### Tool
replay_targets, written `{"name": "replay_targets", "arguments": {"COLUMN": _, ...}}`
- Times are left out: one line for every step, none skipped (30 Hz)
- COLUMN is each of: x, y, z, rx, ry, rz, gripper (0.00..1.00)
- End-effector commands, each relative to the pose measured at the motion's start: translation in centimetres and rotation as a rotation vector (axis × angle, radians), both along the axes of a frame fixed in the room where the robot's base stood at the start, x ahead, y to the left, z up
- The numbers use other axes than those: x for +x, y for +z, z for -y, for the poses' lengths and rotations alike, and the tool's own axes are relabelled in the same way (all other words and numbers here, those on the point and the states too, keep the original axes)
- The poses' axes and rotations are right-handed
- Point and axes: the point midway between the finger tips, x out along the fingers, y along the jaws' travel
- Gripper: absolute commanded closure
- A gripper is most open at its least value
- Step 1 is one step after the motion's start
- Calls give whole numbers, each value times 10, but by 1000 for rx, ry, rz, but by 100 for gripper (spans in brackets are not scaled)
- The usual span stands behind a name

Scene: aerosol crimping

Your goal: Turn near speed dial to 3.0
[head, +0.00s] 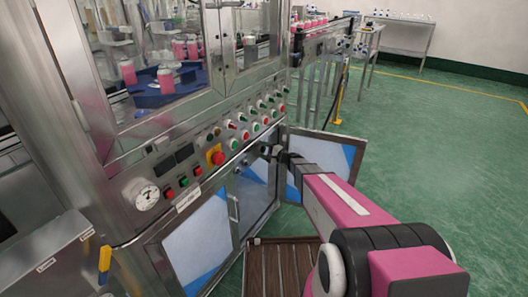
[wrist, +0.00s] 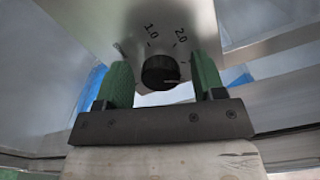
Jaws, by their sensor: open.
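The speed dial (wrist: 160,70) is a black round knob on a metal panel in the wrist view. Printed marks 1.0 and 2.0 show above it; no 3.0 mark is visible. A small pale line shows on the knob's lower right, pointing roughly right. My gripper (wrist: 162,84) is open, with one green finger on each side of the knob. Gaps show between the fingers and the knob. In the head view my gripper (head: 280,156) is at the lower right of the machine's front panel, and the dial there is too small to make out clearly.
Below, an open cabinet door (head: 325,150) stands close beside my arm. A pressure gauge (head: 147,196) is at left. Green floor is open to the right.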

Motion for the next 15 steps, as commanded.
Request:
{"name": "replay_targets", "arguments": {"x": -3, "y": 0, "z": 3, "rx": 0, "ry": -1, "rz": 0, "gripper": 37}}
{"name": "replay_targets", "arguments": {"x": -4, "y": 0, "z": 5, "rx": 0, "ry": -1, "rz": 0, "gripper": 37}}
{"name": "replay_targets", "arguments": {"x": -7, "y": 1, "z": 9, "rx": 0, "ry": -1, "rz": 0, "gripper": 37}}
{"name": "replay_targets", "arguments": {"x": -10, "y": 1, "z": 13, "rx": 1, "ry": -1, "rz": 0, "gripper": 37}}
{"name": "replay_targets", "arguments": {"x": -12, "y": 1, "z": 16, "rx": 1, "ry": -1, "rz": 0, "gripper": 37}}
{"name": "replay_targets", "arguments": {"x": -17, "y": 1, "z": 23, "rx": 0, "ry": -2, "rz": -1, "gripper": 37}}
{"name": "replay_targets", "arguments": {"x": -20, "y": 1, "z": 28, "rx": 0, "ry": -3, "rz": -1, "gripper": 37}}
{"name": "replay_targets", "arguments": {"x": -23, "y": 1, "z": 33, "rx": -1, "ry": -3, "rz": 0, "gripper": 37}}
{"name": "replay_targets", "arguments": {"x": -28, "y": 1, "z": 39, "rx": 0, "ry": -2, "rz": 0, "gripper": 37}}
{"name": "replay_targets", "arguments": {"x": -31, "y": 1, "z": 44, "rx": 0, "ry": -2, "rz": 0, "gripper": 37}}
{"name": "replay_targets", "arguments": {"x": -34, "y": 0, "z": 49, "rx": 0, "ry": -3, "rz": -1, "gripper": 37}}
{"name": "replay_targets", "arguments": {"x": -38, "y": 0, "z": 55, "rx": 0, "ry": -3, "rz": -1, "gripper": 37}}
{"name": "replay_targets", "arguments": {"x": -41, "y": 0, "z": 59, "rx": 0, "ry": -2, "rz": -1, "gripper": 37}}
{"name": "replay_targets", "arguments": {"x": -44, "y": 0, "z": 63, "rx": 0, "ry": -2, "rz": -1, "gripper": 37}}
{"name": "replay_targets", "arguments": {"x": -47, "y": 0, "z": 69, "rx": 0, "ry": -2, "rz": -1, "gripper": 37}}
